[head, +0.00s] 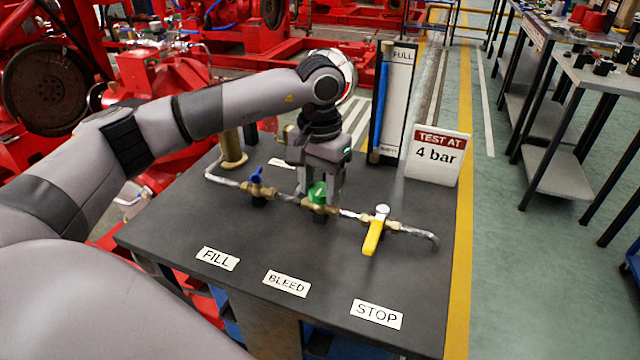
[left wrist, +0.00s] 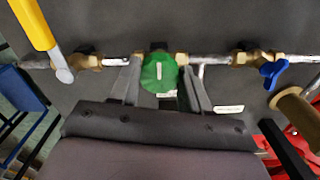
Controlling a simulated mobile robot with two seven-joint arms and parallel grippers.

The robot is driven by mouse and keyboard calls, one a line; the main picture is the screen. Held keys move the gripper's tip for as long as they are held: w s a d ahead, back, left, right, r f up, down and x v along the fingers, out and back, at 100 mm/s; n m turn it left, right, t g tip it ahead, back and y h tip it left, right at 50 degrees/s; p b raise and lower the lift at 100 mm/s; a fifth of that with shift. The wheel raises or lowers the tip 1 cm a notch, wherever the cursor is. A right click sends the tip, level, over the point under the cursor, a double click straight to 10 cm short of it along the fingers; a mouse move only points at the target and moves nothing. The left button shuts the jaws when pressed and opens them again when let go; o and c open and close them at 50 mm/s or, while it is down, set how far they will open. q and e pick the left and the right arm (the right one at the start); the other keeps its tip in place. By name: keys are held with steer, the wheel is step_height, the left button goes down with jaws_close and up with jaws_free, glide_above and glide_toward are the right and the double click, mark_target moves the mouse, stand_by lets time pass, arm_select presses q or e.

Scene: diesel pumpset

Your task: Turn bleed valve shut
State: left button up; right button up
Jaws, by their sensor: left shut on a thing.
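The bleed valve is the middle valve on the pipe, with a round green knob (head: 317,190) on a brass body, behind the BLEED label (head: 287,283). My left gripper (head: 319,194) reaches down over it and is shut on the green knob, one finger on each side. In the left wrist view, the knob (left wrist: 159,72) sits between the fingers, and a white line on its top runs roughly across the pipe. My right gripper is not in view.
A blue-handled valve (head: 257,175) sits left on the same pipe, and a yellow lever valve (head: 374,237) sits right. Behind stand a FULL gauge board (head: 402,90) and a "TEST AT 4 bar" sign (head: 438,155). The front of the dark bench top (head: 190,222) is clear apart from labels.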

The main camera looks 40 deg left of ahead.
mark_target(319, 190)
arm_select(q)
steer(key=o, duration=1.1)
steer(key=shift+c, duration=0.2)
steer(key=shift+r, duration=3.65)
steer(key=shift+s+f, duration=0.1)
